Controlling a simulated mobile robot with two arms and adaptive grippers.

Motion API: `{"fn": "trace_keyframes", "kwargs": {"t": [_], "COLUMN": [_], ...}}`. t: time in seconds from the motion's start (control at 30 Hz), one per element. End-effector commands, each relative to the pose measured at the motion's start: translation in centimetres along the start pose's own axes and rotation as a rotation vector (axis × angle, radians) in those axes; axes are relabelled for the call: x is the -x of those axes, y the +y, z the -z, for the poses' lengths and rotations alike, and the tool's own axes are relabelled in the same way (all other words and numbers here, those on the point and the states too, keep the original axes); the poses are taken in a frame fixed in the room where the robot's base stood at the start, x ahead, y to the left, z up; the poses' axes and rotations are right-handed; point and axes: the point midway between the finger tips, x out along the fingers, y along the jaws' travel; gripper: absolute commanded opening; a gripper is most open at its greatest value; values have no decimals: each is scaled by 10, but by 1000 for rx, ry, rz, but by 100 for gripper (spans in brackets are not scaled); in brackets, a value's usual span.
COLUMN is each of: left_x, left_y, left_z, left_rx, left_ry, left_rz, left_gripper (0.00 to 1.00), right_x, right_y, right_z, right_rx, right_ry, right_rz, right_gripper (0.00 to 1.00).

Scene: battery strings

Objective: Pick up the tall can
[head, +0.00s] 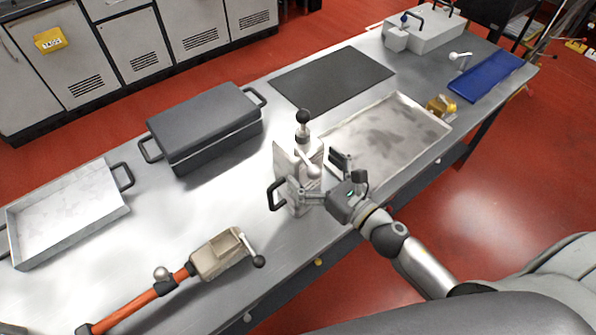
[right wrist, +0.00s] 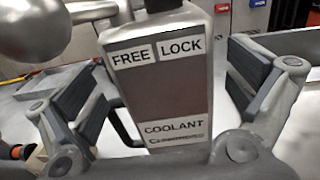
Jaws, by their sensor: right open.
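The tall can (head: 285,158) stands upright on the metal bench, with a black knob on top and a black side handle. In the right wrist view the can (right wrist: 158,95) fills the middle and bears the labels FREE, LOCK and COOLANT. My right gripper (head: 318,174) is open at the can's near right side. In the right wrist view the fingers of my right gripper (right wrist: 163,92) stand on either side of the can, with gaps showing beside it. I cannot tell how deep the can sits between them. My left gripper is not in view.
A shallow metal tray (head: 430,118) lies right of the can. A dark lidded box (head: 205,115) stands behind left, and a dark mat (head: 332,78) lies behind. An orange-handled tool (head: 135,304) lies at the front left, near another tray (head: 70,200).

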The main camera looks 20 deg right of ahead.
Motion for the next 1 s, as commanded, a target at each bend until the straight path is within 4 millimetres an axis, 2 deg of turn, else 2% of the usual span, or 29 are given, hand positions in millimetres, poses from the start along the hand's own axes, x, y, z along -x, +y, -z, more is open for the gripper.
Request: {"fn": "trace_keyframes", "kwargs": {"t": [0.13,0.4,0.73,1.0], "left_x": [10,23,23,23], "left_y": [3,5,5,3], "left_z": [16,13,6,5], "left_rx": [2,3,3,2], "left_ry": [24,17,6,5], "left_rz": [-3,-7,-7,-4], "left_gripper": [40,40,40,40], "right_x": [-15,-46,-50,-50], "right_y": [-2,-3,-3,-3], "right_z": [-1,3,6,5], "right_rx": [-3,-3,-2,-2], "right_ry": [-1,-1,1,1], "right_rz": [1,1,0,0], "right_gripper": [100,100,100,65]}}
